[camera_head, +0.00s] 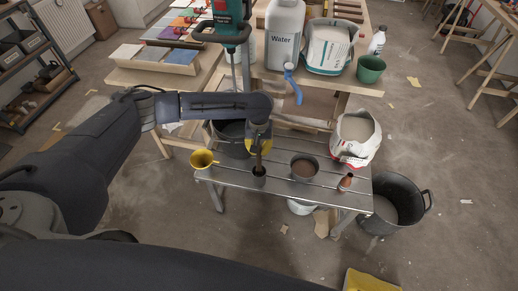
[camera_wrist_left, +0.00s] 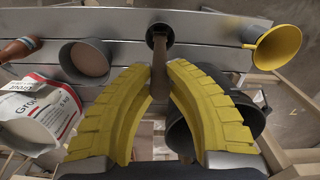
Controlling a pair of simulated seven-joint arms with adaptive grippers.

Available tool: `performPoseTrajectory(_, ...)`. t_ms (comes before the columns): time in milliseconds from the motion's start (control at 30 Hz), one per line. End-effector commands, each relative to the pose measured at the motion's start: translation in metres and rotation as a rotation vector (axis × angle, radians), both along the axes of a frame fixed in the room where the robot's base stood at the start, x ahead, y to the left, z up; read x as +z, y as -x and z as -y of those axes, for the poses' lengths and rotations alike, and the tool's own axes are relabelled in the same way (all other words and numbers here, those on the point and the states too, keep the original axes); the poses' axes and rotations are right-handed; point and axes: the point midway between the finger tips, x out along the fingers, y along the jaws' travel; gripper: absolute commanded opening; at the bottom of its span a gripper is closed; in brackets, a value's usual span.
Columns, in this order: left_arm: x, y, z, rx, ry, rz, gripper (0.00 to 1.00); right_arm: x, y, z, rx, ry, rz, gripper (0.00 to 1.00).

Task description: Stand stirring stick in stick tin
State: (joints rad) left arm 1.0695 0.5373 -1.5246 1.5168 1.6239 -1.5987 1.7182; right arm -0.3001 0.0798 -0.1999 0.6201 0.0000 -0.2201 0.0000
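The stirring stick (camera_head: 258,158) is a thin brown stick, roughly upright below my left gripper (camera_head: 259,146). Its lower end meets the mouth of the small dark stick tin (camera_head: 259,181) on the grey slatted bench. In the left wrist view the stick (camera_wrist_left: 160,62) runs between the yellow fingers of my left gripper (camera_wrist_left: 160,76) to the opening of the tin (camera_wrist_left: 160,27). The fingers are closed in around the stick; its upper part is hidden between them. How deep the stick reaches into the tin is hard to tell. My right gripper is not in view.
An open grout bag (camera_head: 356,137) and black buckets (camera_head: 397,204) are nearby. A worktable stands behind.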

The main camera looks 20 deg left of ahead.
Motion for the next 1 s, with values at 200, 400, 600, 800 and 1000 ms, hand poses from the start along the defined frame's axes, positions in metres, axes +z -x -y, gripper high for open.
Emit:
performPoseTrajectory(200, 0.000, 0.000, 0.000, 0.000, 0.000, 0.000, 0.31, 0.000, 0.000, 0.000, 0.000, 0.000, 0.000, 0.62)
performPoseTrajectory(400, 0.001, 0.000, 0.000, 0.000, 0.000, 0.000, 0.31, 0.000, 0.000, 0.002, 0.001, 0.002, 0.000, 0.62)
performPoseTrajectory(600, 0.015, -0.001, 0.000, 0.000, 0.002, 0.002, 0.31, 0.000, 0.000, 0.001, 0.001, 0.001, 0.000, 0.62)
performPoseTrajectory(800, 0.049, -0.002, 0.000, -0.002, 0.001, 0.004, 0.31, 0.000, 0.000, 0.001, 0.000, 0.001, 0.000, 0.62)
performPoseTrajectory(1000, 0.083, -0.002, 0.000, -0.002, 0.000, 0.004, 0.31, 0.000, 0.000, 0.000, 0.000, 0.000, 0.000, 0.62)
